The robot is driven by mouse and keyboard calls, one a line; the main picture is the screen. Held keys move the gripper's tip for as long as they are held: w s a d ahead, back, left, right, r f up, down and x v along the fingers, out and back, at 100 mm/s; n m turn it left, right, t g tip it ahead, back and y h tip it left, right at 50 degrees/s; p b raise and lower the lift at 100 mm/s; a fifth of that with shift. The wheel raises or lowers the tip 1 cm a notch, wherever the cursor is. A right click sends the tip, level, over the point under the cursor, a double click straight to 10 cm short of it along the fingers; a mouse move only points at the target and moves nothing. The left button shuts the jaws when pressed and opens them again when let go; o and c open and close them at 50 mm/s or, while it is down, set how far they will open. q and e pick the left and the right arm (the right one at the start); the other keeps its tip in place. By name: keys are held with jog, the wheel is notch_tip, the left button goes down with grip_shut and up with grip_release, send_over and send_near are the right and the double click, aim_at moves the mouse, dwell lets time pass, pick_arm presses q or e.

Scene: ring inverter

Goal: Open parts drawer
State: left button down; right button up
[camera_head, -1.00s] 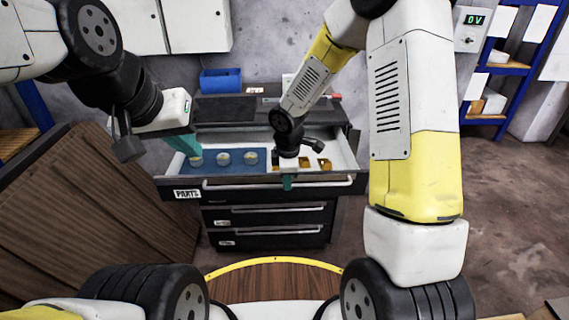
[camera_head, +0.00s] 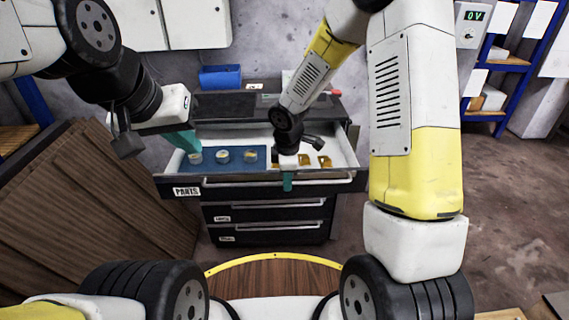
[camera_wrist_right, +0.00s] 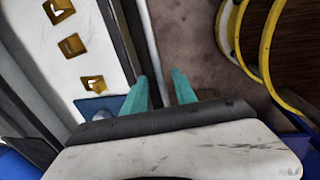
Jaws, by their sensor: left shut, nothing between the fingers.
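The parts drawer (camera_head: 187,191), with a "PARTS" label, is the top drawer of the dark cabinet and is pulled out, its inside showing. Its long pale handle (camera_head: 335,180) also shows in the right wrist view (camera_wrist_right: 151,48). My right gripper (camera_head: 288,181) is down at the drawer front. In the right wrist view its teal fingers (camera_wrist_right: 162,85) stand apart with the handle bar running between them; a gap shows beside the bar. My left gripper (camera_head: 190,148) is shut and empty over the drawer's left end, near a round part (camera_head: 195,157).
In the drawer lie a blue mat (camera_head: 237,165) with round parts and several brass-coloured pieces (camera_head: 324,161). Two shut drawers (camera_head: 265,216) are below. A blue bin (camera_head: 220,77) stands on the cabinet. Brown panels (camera_head: 95,195) lean at the left. Floor at the right is clear.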

notch_tip(320, 180, up, 8)
jog(key=s, duration=0.1)
jog(key=shift+s+f, duration=0.2)
jog(key=shift+s, duration=0.05)
jog(key=s+d+r+m+t, duration=0.1)
jog(key=s+d+r+m, duration=0.3)
jog(key=r, duration=0.2)
jog(key=s+d+r+m+t, duration=0.1)
jog(key=s+d+r+m, duration=0.25)
jog(key=r, duration=0.35)
jog(key=s+d+r+m+t+y, duration=0.2)
jog(key=s+r+m, duration=0.3)
jog(key=s+m, duration=0.5)
jog(key=shift+s+d+r, duration=0.25)
jog(key=shift+s+r, duration=0.15)
jog(key=shift+s, duration=0.4)
